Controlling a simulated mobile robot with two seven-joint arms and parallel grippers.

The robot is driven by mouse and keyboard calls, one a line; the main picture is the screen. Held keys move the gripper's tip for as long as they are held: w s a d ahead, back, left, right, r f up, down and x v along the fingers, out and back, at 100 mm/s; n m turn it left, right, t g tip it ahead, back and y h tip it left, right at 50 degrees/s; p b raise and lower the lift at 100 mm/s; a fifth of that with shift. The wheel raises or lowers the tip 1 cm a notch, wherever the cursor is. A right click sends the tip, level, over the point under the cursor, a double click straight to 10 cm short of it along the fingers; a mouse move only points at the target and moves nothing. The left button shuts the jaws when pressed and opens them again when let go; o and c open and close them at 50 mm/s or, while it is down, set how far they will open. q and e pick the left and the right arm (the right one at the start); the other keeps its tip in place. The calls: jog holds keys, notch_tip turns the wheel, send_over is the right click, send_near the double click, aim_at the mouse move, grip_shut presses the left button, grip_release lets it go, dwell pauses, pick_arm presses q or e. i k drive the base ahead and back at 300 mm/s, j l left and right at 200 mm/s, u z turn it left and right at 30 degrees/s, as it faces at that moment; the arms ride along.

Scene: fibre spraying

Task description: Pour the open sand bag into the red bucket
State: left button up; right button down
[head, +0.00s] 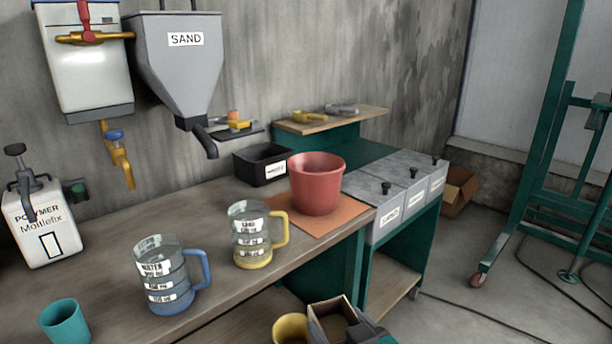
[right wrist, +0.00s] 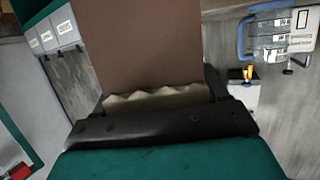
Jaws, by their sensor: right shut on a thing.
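The red bucket (head: 317,184) stands upright on an orange mat (head: 345,212) at the bench's right end in the head view. The open sand bag (head: 332,322) is at the bottom edge of the head view, in front of the bench and lower than the bucket, with brown contents showing in its mouth. My right gripper (head: 362,330) is shut on it; only part of the gripper shows there. In the right wrist view the bag (right wrist: 150,45) is a broad brown face with a pale wavy edge at the dark jaws (right wrist: 160,118). My left gripper is not in view.
A measuring jug with a yellow handle (head: 252,235) stands left of the bucket, and a blue-handled water jug (head: 165,275) nearer. A black bin (head: 262,166) is behind the bucket; grey lidded boxes (head: 395,195) stand to its right. A yellow cup (head: 290,329) is beside the bag.

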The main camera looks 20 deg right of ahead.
aim_at(316, 177)
jog(key=i+l+u, duration=0.15)
jog(key=l+u, duration=0.15)
jog(key=l, duration=0.35)
jog(key=l+u, duration=0.3)
jog(key=l, duration=0.4)
